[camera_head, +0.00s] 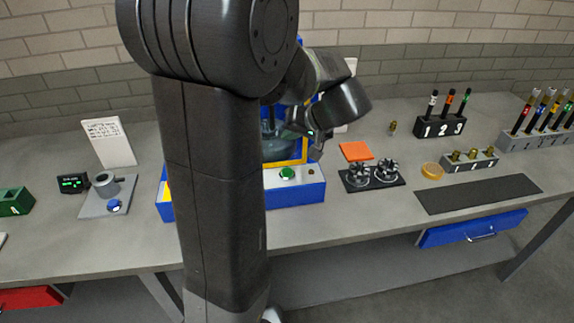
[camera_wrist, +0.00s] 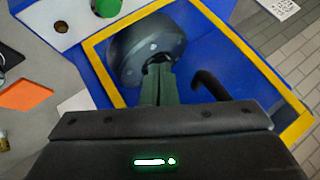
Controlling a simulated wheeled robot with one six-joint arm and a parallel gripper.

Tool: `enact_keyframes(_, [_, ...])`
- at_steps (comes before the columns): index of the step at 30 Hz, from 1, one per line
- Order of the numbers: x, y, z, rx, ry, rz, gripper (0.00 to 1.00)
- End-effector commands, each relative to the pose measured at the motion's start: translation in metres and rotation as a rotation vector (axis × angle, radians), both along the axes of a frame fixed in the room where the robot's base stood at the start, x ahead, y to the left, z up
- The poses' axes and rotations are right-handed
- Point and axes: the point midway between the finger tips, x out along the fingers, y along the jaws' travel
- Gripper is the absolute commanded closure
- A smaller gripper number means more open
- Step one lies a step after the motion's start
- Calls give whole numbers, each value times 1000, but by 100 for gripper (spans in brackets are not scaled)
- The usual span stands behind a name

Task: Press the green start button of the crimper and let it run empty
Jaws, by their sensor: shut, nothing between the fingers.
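The crimper is a blue machine with a yellow-edged opening; its blue base (camera_head: 300,193) shows in the head view, partly hidden behind my arm. Its green start button (camera_head: 287,173) sits on the front panel, with a small dark knob to its right. In the wrist view the green button (camera_wrist: 106,7) is cut by the top edge, on a white panel. A dark rounded part (camera_wrist: 148,48) sits inside the yellow frame (camera_wrist: 105,75). My gripper (camera_head: 317,150) is above and right of the button, apart from it. In the wrist view its fingers (camera_wrist: 158,75) are together and empty, in front of the dark part.
An orange pad (camera_head: 356,151) and a black plate with two dark fixtures (camera_head: 371,178) lie right of the crimper. A yellow ring (camera_head: 432,171) and a dark mat (camera_head: 478,194) lie farther right. A grey stand (camera_head: 108,195) is left. The bench front edge runs below.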

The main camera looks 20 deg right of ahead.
Motion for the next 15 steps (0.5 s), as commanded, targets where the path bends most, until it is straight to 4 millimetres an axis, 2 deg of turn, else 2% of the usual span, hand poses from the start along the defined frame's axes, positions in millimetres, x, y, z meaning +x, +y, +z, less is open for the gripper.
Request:
enact_keyframes(10, [0, 1, -2, 0, 2, 1, 100])
enact_keyframes(15, [0, 1, -13, 0, 2, 1, 100])
